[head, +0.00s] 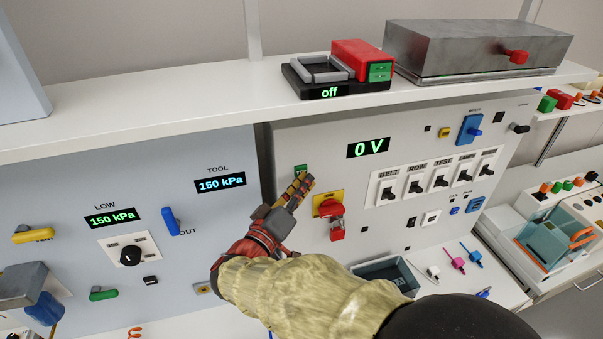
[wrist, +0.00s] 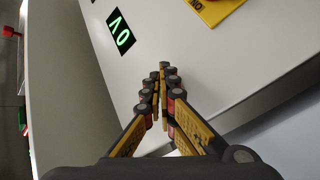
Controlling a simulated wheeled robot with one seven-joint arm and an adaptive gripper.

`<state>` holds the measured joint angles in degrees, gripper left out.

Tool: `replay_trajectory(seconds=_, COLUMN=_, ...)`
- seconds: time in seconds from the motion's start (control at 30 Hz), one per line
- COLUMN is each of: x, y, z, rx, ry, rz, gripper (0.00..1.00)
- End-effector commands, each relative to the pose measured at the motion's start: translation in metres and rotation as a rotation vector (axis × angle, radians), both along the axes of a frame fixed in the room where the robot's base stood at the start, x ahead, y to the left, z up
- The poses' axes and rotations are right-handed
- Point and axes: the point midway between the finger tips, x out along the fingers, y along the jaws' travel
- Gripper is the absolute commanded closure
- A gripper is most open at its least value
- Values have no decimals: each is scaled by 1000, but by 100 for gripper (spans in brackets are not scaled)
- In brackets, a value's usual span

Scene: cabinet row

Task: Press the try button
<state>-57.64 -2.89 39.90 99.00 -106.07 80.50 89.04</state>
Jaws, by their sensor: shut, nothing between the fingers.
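A small green button (head: 301,170) with lettering too small to read for certain sits near the upper left of the white panel, left of the 0 V display (head: 368,148). It may be the try button. My gripper (head: 305,181) is shut and empty. Its fingertips are just below and right of the green button in the head view, covering its lower edge; I cannot tell whether they touch. In the wrist view the closed fingers (wrist: 166,72) point at the white panel, and the button does not show there.
A red rotary switch on a yellow plate (head: 322,197) is close right of the fingers. A row of labelled toggle switches (head: 441,180) lies further right. A white shelf (head: 215,118) overhangs the panels. The blue-grey panel (head: 80,190) with pressure displays stands left.

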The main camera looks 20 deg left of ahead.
Motion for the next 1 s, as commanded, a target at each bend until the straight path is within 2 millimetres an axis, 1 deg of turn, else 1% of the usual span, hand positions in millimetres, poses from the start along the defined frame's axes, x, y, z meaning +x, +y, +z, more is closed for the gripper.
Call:
replay_trajectory(seconds=0.67, x=3, y=2, z=0, rx=0, ry=-1, rz=1, gripper=100)
replay_trajectory(seconds=0.83, x=-1, y=0, z=0, rx=1, ry=-1, rz=1, gripper=100)
replay_trajectory(seconds=1.0, x=-8, y=-4, z=-1, rx=1, ry=0, rz=1, gripper=100)
